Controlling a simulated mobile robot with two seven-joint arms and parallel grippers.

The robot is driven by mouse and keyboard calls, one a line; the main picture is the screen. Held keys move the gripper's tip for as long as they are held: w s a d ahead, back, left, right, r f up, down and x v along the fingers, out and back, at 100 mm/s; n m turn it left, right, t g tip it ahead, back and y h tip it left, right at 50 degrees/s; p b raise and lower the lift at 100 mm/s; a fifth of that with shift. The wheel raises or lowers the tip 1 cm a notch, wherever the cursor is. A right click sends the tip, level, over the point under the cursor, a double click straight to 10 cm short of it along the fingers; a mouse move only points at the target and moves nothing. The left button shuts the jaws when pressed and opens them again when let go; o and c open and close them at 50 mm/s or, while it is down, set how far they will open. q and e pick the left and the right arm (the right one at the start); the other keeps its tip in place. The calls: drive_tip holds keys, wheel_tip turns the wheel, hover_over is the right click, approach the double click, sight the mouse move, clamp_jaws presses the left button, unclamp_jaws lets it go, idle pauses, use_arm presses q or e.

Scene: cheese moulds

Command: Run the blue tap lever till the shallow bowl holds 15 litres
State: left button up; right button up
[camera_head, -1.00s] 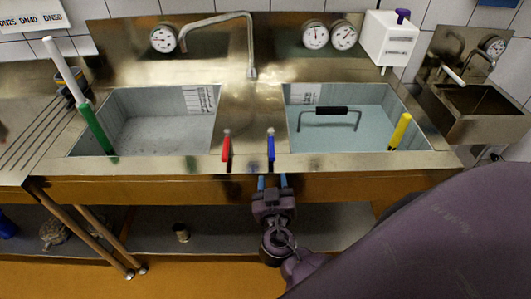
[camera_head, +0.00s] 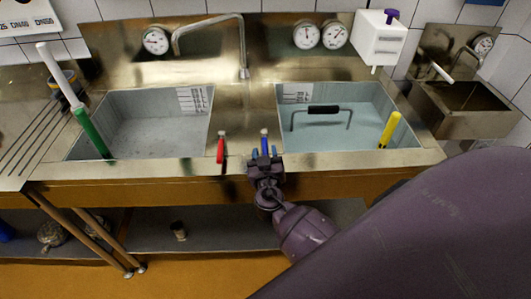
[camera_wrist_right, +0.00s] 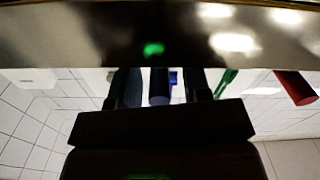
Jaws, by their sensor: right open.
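The blue tap lever (camera_head: 265,142) stands upright on the front rim of the steel sink unit. My right gripper (camera_head: 265,157) is open, its fingers one on each side of the blue lever. In the right wrist view the blue lever (camera_wrist_right: 159,86) shows between the two fingers, with gaps on both sides. The left basin (camera_head: 150,125) and right basin (camera_head: 350,138) are sunk in the unit. I cannot tell which one is the shallow bowl. My left gripper is not in view.
A red lever (camera_head: 221,150) stands just left of the blue one. A green-handled stick (camera_head: 91,132) leans in the left basin; a yellow one (camera_head: 389,130) and a black-handled frame (camera_head: 323,110) are in the right basin. Dials (camera_head: 306,36) sit on the back panel.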

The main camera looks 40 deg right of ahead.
clamp_jaws()
drive_tip(key=shift+s+d+f+n+t+y+b, duration=0.25)
drive_tip(key=shift+d+n+t+y+b, duration=0.4)
drive_tip(key=shift+b, duration=0.6)
drive_tip(key=shift+s+d+r+n+y+b, duration=0.15)
drive_tip(key=shift+n+y+b, duration=0.15)
drive_tip(key=shift+y, duration=0.25)
drive_tip(key=shift+s+d+f+n+y+b, duration=0.1)
drive_tip(key=shift+d+n+y+b, duration=0.05)
drive_tip(key=shift+n+y, duration=0.3)
drive_tip(key=shift+s+d+r+n+t+y, duration=0.15)
drive_tip(key=shift+d+n+t+y, duration=0.35)
drive_tip(key=shift+y, duration=0.55)
drive_tip(key=shift+d+r+n+y, duration=0.1)
drive_tip(key=shift+d+n+y, duration=0.5)
drive_tip(key=shift+y, duration=0.5)
drive_tip(key=shift+n+y, duration=0.3)
drive_tip(key=shift+d, duration=0.1)
